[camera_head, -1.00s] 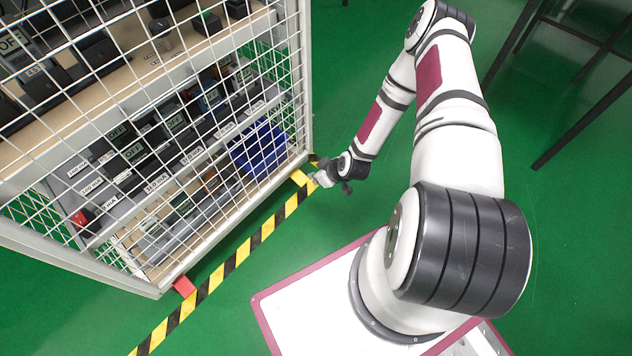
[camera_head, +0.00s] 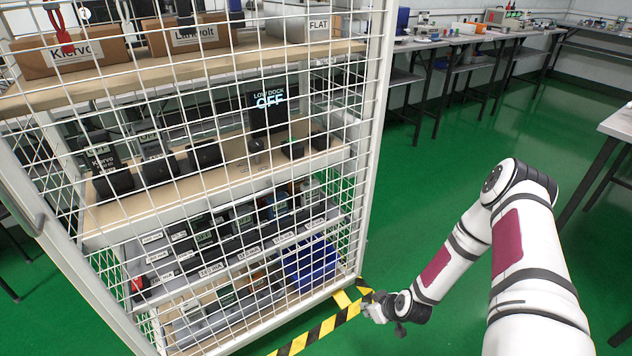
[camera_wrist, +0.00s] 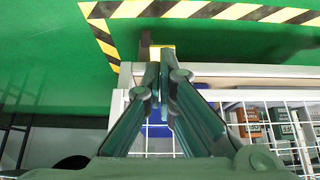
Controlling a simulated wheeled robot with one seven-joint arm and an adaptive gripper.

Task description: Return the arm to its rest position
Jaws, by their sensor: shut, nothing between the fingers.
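My arm (camera_head: 520,235) reaches from the lower right of the head view, bent down to the left. My gripper (camera_head: 374,308) is low, just above the striped floor tape, close to the bottom right corner of the wire cage. In the wrist view my gripper (camera_wrist: 163,72) points toward the cage edge and the floor. Its fingers are together with nothing between them. Whether it touches the cage cannot be told.
The wire cage rack (camera_head: 372,150) holds testers and boxes on shelves, with a blue bin (camera_head: 309,262) low inside. Yellow-black tape (camera_head: 322,328) runs along its foot. Workbenches (camera_head: 450,40) line the back; another table (camera_head: 618,125) stands at right. Green floor between is clear.

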